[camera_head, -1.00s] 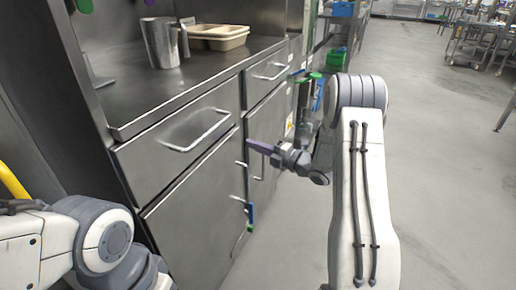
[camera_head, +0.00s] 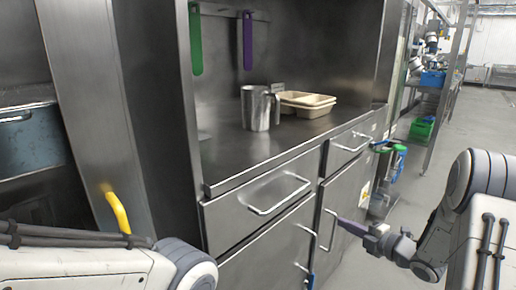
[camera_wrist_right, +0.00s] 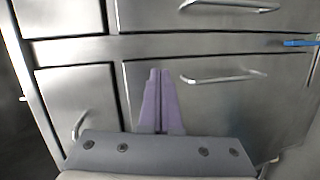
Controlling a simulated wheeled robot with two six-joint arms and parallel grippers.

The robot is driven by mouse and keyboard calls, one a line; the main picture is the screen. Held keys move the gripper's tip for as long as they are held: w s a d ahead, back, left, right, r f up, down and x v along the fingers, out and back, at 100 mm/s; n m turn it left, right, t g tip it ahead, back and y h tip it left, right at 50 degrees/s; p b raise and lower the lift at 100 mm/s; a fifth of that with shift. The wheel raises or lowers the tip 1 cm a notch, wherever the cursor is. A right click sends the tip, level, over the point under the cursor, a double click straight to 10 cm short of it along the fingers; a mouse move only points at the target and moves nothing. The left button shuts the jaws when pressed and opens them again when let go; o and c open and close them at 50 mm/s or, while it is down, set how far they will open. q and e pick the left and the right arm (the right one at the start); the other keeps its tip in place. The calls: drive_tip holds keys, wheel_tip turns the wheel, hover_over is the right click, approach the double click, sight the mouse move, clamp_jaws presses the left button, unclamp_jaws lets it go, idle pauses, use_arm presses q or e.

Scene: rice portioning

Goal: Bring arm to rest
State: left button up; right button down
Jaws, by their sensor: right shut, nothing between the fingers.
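My right arm comes in from the right edge in the head view. Its gripper (camera_head: 345,225) has purple fingers pointing left toward the steel cabinet front, near a lower door handle. In the right wrist view the two purple fingers (camera_wrist_right: 158,85) lie together, shut and empty, in front of steel drawer fronts. I cannot tell whether the tips touch the cabinet. My left arm's links show at the lower left; the left gripper is out of view.
A steel counter (camera_head: 228,172) carries a metal jug (camera_head: 257,108) and beige trays (camera_head: 305,103). Green (camera_head: 196,40) and purple (camera_head: 247,40) utensils hang behind it. Drawer handles (camera_head: 280,194) stick out from the front. Open floor (camera_head: 475,115) lies at the right.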

drive_tip(key=a+m+h, duration=0.1)
drive_tip(key=a, duration=0.1)
drive_tip(key=w+a+r+m+g+h, duration=0.1)
drive_tip(key=a, duration=0.2)
drive_tip(key=w+a+m+h, duration=0.1)
drive_tip(key=a, duration=0.1)
drive_tip(key=shift+w+a+r+g, duration=0.15)
drive_tip(key=shift+a+r+g, duration=0.05)
drive_tip(key=shift+r+g, duration=0.1)
drive_tip(key=s+a+m+g+h, duration=0.1)
drive_tip(key=a, duration=0.1)
drive_tip(key=s+a+m, duration=0.2)
drive_tip(key=a, duration=0.1)
drive_tip(key=s+a+r+m+g+h, duration=0.1)
drive_tip(key=s+a+m, duration=0.1)
drive_tip(key=shift+s+a+g+h, duration=0.1)
drive_tip(key=shift+a+g+h, duration=0.1)
drive_tip(key=shift+g+h, duration=0.1)
drive_tip(key=s+a+m+g+h, duration=0.1)
drive_tip(key=s+a+m+g, duration=0.35)
drive_tip(key=s, duration=1.15)
drive_tip(key=s+a+m+g, duration=0.3)
drive_tip(key=s+a+g, duration=0.2)
drive_tip(key=s, duration=1)
wheel_tip(320, 180, up, 34)
drive_tip(key=s+p, duration=0.1)
drive_tip(key=p, duration=3.3)
drive_tip(key=shift+s+r, duration=0.2)
